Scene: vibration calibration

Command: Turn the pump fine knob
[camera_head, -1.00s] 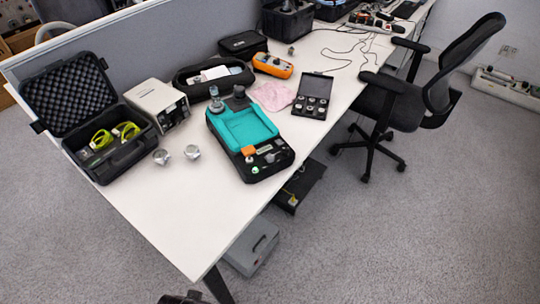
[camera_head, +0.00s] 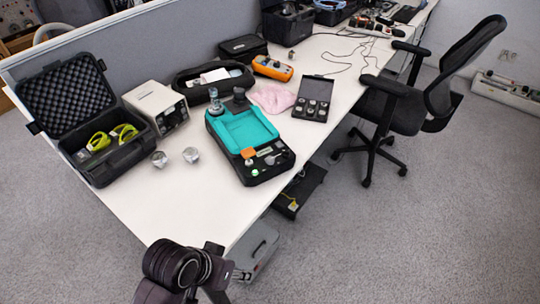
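A black and teal device (camera_head: 243,130) lies on the white table, which looks like the pump unit. Its near end carries an orange block (camera_head: 248,153), a small green-lit part (camera_head: 254,172) and several small controls. Two upright fittings stand at its far end: a clear-topped one (camera_head: 214,98) and a dark one (camera_head: 239,95). I cannot tell which part is the fine knob. A dark jointed link of my own arm shows at the bottom, left of centre, off the table's near corner and well apart from the device. I see no gripper fingers.
The white table (camera_head: 190,210) is clear at its near end. Two metal pieces (camera_head: 191,155) (camera_head: 159,159) stand left of the device. An open black case (camera_head: 116,158), a beige box (camera_head: 155,105), a pink cloth (camera_head: 271,98) and an open weight box (camera_head: 312,105) surround it. A chair (camera_head: 400,100) stands right.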

